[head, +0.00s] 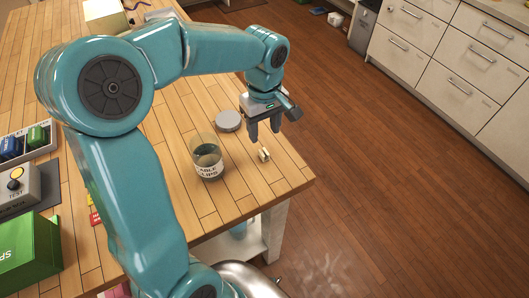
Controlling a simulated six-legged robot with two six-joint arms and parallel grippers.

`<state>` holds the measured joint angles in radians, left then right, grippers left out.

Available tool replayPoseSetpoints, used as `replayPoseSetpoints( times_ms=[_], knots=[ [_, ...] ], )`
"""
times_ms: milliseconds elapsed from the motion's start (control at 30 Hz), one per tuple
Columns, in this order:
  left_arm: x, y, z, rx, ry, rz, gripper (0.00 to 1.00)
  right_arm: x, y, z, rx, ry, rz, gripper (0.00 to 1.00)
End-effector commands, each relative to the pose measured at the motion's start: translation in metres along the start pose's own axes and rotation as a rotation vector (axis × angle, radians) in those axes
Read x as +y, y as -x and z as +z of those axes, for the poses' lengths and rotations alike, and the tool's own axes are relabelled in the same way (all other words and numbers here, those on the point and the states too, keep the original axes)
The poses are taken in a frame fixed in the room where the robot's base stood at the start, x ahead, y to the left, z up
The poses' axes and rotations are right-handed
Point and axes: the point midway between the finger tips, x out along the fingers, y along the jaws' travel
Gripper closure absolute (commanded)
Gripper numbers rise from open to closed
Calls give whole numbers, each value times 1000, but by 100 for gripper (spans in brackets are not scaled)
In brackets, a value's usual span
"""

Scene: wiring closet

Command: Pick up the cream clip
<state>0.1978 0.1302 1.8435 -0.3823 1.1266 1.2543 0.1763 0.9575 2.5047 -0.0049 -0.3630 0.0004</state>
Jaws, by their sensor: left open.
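The cream clip (264,155) is a small pale piece lying on the wooden table near its right edge. My left gripper (264,134) hangs above the table just beyond the clip in the picture, fingers pointing down. It is open, with nothing seen between its fingers. The exact height of the fingers over the table is hard to tell. My right gripper is not in view.
A clear jar with a cable clips label (208,170) stands left of the clip, with a round grey lid (228,121) behind it. A green box (30,252), a test box (17,186) and a tray of coloured pieces (28,142) sit at left. The table's right edge is close.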

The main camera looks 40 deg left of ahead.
Motion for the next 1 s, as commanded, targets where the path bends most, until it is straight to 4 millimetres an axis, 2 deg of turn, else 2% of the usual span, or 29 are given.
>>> replayPoseSetpoints(
  times_ms=[100, 367, 600, 900, 967, 1000],
  knots=[
    [0, -22, 1, -2, -1, -3, 49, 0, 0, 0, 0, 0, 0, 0],
    [2, -45, -1, -2, -3, -4, 49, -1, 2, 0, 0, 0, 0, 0],
    [2, -82, -4, -3, -4, -3, 49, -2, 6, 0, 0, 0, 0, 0],
    [2, -87, -5, -1, -4, 1, 49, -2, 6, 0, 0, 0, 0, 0],
    [3, -87, -5, -1, -4, 1, 68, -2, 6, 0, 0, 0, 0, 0],
    [3, -87, -5, -1, -4, 1, 82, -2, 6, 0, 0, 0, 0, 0]
  ],
)
